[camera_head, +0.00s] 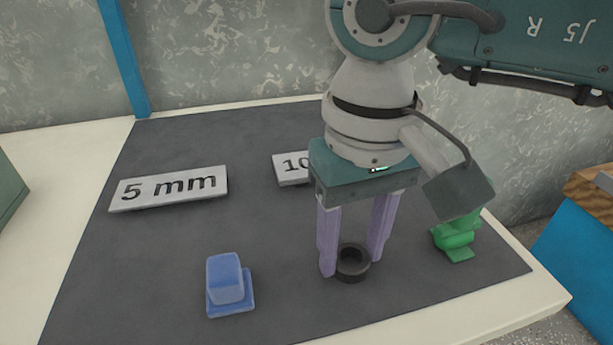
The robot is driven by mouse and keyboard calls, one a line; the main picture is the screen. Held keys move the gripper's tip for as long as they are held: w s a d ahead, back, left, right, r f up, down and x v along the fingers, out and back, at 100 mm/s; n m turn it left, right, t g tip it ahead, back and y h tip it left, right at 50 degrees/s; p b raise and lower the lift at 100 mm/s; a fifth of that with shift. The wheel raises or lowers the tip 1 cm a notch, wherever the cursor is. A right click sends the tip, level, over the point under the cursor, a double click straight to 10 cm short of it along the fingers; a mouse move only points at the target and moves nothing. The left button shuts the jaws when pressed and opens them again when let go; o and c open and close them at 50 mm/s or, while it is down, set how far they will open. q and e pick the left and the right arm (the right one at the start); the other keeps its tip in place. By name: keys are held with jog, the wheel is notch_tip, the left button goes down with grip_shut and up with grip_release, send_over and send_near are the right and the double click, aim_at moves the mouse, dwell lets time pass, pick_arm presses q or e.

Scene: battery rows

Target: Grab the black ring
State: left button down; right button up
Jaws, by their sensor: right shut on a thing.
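The black ring (352,270) lies on the dark grey mat near the front, right of centre. My right gripper (350,262) reaches down from above with its two pale purple fingers on either side of the ring. The fingers are shut on the ring, which sits between their tips at mat level. I cannot tell whether the ring is clear of the mat. My left gripper is not in view.
A blue block on a flange (228,285) stands left of the ring. A green object (457,236) stands to the right, partly behind my wrist. Signs "5 mm" (170,188) and "10" (290,168), partly hidden, lie farther back. The mat (160,260) is clear at left.

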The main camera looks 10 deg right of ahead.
grip_shut()
